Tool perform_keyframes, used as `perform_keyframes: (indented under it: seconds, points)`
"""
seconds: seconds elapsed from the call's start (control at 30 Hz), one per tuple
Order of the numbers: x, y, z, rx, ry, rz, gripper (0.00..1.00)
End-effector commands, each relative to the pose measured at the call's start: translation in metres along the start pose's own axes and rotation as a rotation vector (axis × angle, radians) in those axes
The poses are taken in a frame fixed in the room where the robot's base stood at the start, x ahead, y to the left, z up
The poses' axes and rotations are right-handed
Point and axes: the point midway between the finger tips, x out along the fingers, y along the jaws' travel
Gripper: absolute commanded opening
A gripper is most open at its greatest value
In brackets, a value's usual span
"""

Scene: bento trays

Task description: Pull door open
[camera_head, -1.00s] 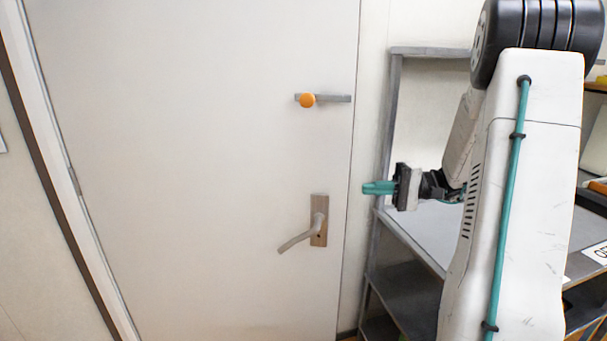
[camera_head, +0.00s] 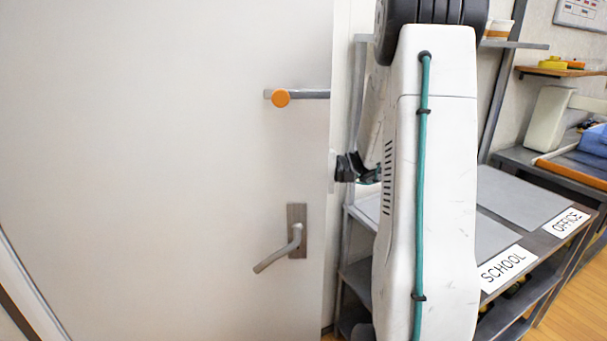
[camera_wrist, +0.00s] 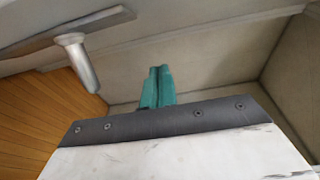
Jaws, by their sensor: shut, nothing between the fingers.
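The white door (camera_head: 150,170) fills the left of the head view, its free edge on the right standing ajar. Its lever handle (camera_head: 280,250) slopes down to the left from a metal plate. My gripper reaches the door edge from the right, with its fingertips hidden behind that edge in the head view. In the wrist view the teal fingers of my gripper (camera_wrist: 157,75) are together and empty. A metal lever and plate (camera_wrist: 75,55) show at upper left there, apart from the fingers. Whether the fingers touch the door cannot be told.
An orange-knobbed latch bar (camera_head: 282,98) sits above the handle. Right of my arm is a grey shelf unit (camera_head: 510,200) with SCHOOL and OFFICE labels. Wooden floor (camera_head: 570,300) shows at lower right.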

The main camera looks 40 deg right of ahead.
Motion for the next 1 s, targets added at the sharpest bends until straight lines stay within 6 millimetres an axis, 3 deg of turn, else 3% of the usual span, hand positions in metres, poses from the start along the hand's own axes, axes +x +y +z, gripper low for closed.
perform_keyframes:
  seconds: [0.17, 0.3, 0.5, 1.0]
  points:
    - [0.039, 0.0, 0.001, 0.001, -0.005, 0.0, 0.0]
    - [0.043, 0.0, 0.023, 0.0, -0.002, 0.0, 0.0]
    - [0.048, 0.0, 0.038, 0.001, -0.004, 0.0, 0.0]
    - [0.053, 0.0, 0.04, 0.0, -0.007, 0.0, 0.0]
